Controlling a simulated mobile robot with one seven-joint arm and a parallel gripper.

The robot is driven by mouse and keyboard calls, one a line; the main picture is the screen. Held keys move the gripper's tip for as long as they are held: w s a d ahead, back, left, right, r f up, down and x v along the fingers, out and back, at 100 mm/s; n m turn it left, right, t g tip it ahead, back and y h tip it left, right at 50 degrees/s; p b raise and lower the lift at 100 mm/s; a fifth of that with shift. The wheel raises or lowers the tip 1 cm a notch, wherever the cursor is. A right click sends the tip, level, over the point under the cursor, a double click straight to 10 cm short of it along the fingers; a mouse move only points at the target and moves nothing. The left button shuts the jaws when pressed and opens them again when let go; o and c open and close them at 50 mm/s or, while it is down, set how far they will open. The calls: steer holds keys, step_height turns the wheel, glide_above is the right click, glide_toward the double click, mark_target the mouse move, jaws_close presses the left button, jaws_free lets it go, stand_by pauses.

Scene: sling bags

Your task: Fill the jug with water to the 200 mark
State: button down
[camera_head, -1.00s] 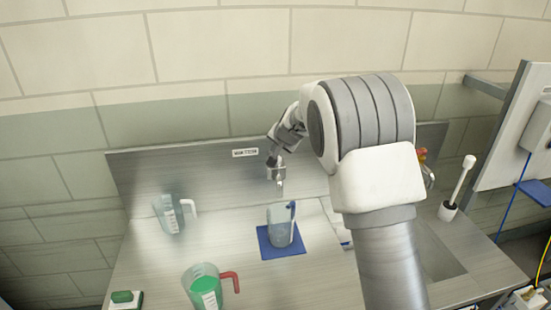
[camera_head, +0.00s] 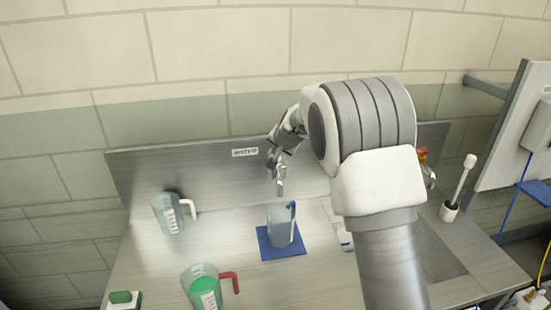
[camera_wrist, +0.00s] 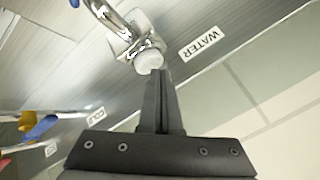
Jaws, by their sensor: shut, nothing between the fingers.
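A clear jug with a blue handle (camera_head: 280,228) stands upright on a blue mat (camera_head: 283,252) in the middle of the steel counter. Its water level and marks are too small to read. My gripper (camera_head: 277,174) is above and behind this jug, by the tap. In the wrist view my gripper (camera_wrist: 158,76) is shut and empty, its fingertips close to the pale round knob (camera_wrist: 148,62) of the chrome tap (camera_wrist: 117,22). I cannot tell whether they touch it. A WATER label (camera_wrist: 201,44) is on the wall panel beside the tap. No stream is clearly visible.
A clear jug with a white handle (camera_head: 168,214) stands at the left. A jug of green liquid with a red handle (camera_head: 204,289) is at the front. A green-topped block (camera_head: 122,299) is at front left, a white brush (camera_head: 460,186) at right. My arm hides part of the sink area.

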steer(key=shift+f+b, duration=0.3)
steer(key=shift+f, duration=0.15)
stand_by(1.5)
stand_by(2.2)
steer(key=shift+r+p, duration=0.7)
steer(key=shift+r, duration=0.25)
steer(key=shift+r, duration=0.15)
step_height(320, 180, up, 5)
steer(key=p, duration=0.3)
steer(key=shift+p, duration=0.35)
